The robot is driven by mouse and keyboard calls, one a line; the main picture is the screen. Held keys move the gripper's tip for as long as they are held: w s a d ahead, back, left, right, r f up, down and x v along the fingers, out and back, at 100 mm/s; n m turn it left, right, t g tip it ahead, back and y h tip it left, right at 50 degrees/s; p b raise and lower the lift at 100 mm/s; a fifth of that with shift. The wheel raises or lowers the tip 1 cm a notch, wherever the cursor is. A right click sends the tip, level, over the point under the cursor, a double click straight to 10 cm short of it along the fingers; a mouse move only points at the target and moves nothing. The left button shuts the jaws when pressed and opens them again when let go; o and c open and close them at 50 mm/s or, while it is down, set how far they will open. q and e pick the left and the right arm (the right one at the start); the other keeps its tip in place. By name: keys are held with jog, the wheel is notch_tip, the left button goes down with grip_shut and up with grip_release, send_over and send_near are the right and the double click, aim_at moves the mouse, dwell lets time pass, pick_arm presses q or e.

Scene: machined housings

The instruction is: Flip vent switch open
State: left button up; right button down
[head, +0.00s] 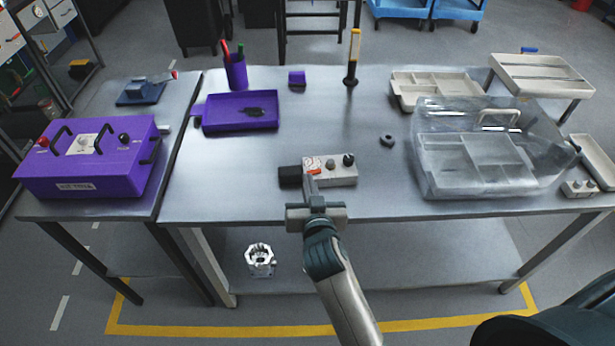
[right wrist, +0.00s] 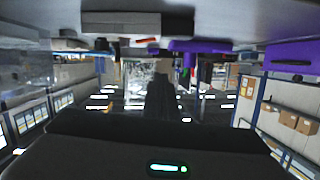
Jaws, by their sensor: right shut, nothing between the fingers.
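A small beige control box (head: 343,174) with dark knobs, a red part (head: 313,171) and a black end block (head: 290,176) lies near the front edge of the table, left of the clear bin. No readable label shows which control is the vent switch. My right gripper (head: 311,184) is shut and empty at the front of the box, by the red part; I cannot tell whether it touches. It hides part of the box front. In the right wrist view the box (right wrist: 120,22) appears upside down, beyond the gripper. My left gripper is not in view.
A purple box (head: 90,180) with handles and knobs stands on the left table. A purple tray (head: 240,122), a pen cup (head: 236,72) and a dark ring (head: 387,140) lie on the metal table (head: 330,118). A clear bin (head: 440,185) stands right. The table's middle is mostly free.

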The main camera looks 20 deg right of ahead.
jog(key=v, duration=0.3)
jog(key=shift+a+b, duration=0.15)
jog(key=shift+b, duration=0.15)
jog(key=shift+r, duration=0.1)
